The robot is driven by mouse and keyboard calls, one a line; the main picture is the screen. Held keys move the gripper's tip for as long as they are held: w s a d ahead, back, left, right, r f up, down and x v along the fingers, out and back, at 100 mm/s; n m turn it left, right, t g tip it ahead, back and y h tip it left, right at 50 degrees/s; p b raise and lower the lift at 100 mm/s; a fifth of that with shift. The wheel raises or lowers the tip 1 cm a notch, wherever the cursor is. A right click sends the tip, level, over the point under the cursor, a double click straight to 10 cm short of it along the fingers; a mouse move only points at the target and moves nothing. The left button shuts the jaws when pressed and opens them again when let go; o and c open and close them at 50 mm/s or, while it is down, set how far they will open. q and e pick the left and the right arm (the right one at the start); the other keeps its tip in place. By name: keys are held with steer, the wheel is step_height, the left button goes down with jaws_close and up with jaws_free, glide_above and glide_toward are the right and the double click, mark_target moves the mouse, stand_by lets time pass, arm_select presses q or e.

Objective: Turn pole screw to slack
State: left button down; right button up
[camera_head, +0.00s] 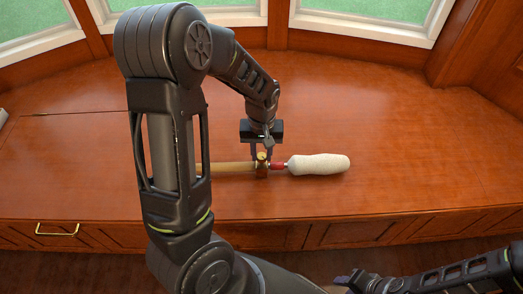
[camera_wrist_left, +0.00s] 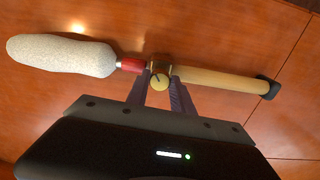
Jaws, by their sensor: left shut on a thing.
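A tool with a pale fuzzy roller head (camera_head: 318,164) lies across the wooden surface; the head also shows in the wrist view (camera_wrist_left: 62,55). Its red neck (camera_head: 279,166) meets a brass collar (camera_head: 262,171) at the end of a yellow-tan pole (camera_head: 235,167). The pole runs to a dark end cap (camera_wrist_left: 268,87) in the wrist view. A round brass screw knob (camera_wrist_left: 160,80) sits on the collar. My left gripper (camera_head: 261,156) points down over the collar, shut on the screw knob between its fingertips. My right gripper (camera_head: 350,282) is low, off the front edge; its jaws are unclear.
The wooden surface (camera_head: 400,140) is broad and clear to the right of the roller. Drawer fronts with a brass handle (camera_head: 57,229) run below its front edge. Windows (camera_head: 370,15) stand behind. My left arm hides part of the pole in the head view.

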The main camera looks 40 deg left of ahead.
mark_target(262, 156)
arm_select(q)
steer(key=n+p, duration=0.1)
steer(key=n, duration=0.2)
steer(key=shift+r+n+p, duration=0.1)
steer(key=shift+n+p, duration=0.75)
steer(key=shift+n, duration=0.75)
steer(key=c, duration=1.1)
jaws_free()
step_height(262, 156, up, 8)
steer(key=shift+f+p, duration=0.2)
steer(key=shift+p, duration=0.7)
